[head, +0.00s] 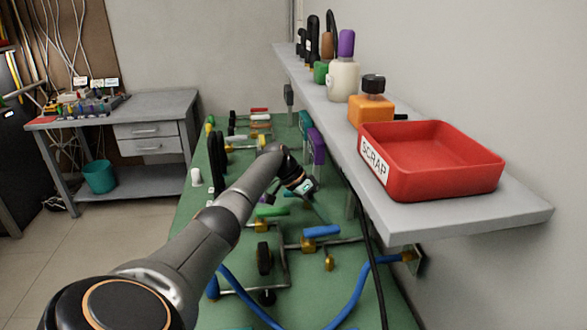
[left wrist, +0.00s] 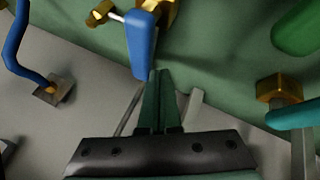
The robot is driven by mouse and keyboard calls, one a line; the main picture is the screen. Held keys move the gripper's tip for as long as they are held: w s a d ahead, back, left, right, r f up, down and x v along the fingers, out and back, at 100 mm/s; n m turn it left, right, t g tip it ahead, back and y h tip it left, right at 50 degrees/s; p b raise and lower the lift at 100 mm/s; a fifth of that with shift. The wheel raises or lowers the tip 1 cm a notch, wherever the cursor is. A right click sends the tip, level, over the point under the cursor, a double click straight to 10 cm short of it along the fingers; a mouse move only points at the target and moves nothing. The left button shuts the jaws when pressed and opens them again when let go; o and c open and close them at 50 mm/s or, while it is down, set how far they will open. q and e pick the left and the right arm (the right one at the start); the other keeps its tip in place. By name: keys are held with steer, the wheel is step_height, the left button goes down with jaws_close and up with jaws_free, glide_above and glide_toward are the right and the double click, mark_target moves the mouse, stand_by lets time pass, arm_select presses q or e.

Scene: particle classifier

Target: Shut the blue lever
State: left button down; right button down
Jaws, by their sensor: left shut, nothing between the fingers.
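The blue lever (head: 322,231) sits on a brass valve (head: 308,244) on a pipe over the green bench, pointing right across the head view. In the left wrist view the blue lever (left wrist: 141,43) hangs from the brass valve (left wrist: 160,10) near the top. My left gripper (head: 320,212) is shut and empty, just beyond the lever in the head view. In the left wrist view the shut fingertips (left wrist: 159,74) are right at the lever's free end; I cannot tell whether they touch it. My right gripper is not in view.
A green lever (head: 271,211) is left of the blue one. A blue hose (head: 350,300) loops in front to a wall fitting (head: 413,259). A grey shelf (head: 470,222) with a red scrap tray (head: 488,179) overhangs on the right. A teal lever (left wrist: 295,115) is at right in the wrist view.

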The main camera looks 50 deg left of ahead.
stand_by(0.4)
arm_select(q)
steer(key=v, duration=1.2)
steer(key=shift+r, duration=0.15)
steer(key=shift+a, duration=0.1)
